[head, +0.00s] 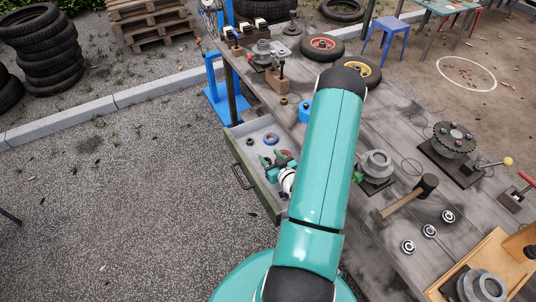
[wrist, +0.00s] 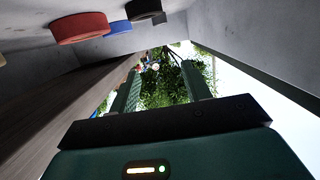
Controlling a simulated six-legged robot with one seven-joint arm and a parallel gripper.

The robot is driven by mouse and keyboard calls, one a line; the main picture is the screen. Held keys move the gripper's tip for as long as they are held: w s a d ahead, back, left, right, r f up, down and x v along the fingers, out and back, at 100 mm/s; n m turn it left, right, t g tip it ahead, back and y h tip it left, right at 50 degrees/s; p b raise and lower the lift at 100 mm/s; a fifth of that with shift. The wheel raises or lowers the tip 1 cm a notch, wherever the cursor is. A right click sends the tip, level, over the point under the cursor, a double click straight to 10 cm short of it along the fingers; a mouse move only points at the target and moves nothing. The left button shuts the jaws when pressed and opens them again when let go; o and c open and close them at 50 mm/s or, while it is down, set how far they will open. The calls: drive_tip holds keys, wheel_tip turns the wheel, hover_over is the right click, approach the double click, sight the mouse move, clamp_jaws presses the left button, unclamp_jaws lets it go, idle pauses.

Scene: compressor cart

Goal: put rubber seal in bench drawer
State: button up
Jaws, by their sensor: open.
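The bench drawer (head: 243,177) is pulled out from the bench's side, its grey inside visible. My gripper (head: 272,157) is low inside it. In the wrist view my gripper (wrist: 165,76) is open, with nothing held between its fingers. On the drawer floor (wrist: 190,17) lie a red round piece (wrist: 80,27), a blue one (wrist: 118,28) and a black one (wrist: 145,9), apart from the fingers. In the head view the blue ring (head: 270,139) and black ring (head: 249,142) lie beyond my gripper. I cannot tell which piece is the rubber seal.
The bench (head: 310,80) carries wheels, a hammer (head: 405,198), bearings (head: 429,231) and metal parts. My arm hides part of it. A blue clamp stand (head: 222,100) is at the drawer's far end. Gravel ground left of the drawer is clear. Tyres (head: 52,60) stand farther back.

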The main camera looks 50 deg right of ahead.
drive_tip(key=v, duration=0.4)
drive_tip(key=shift+s+a+r, duration=0.1)
drive_tip(key=shift+s+r, duration=0.05)
drive_tip(key=shift+s, duration=0.25)
idle(0.8)
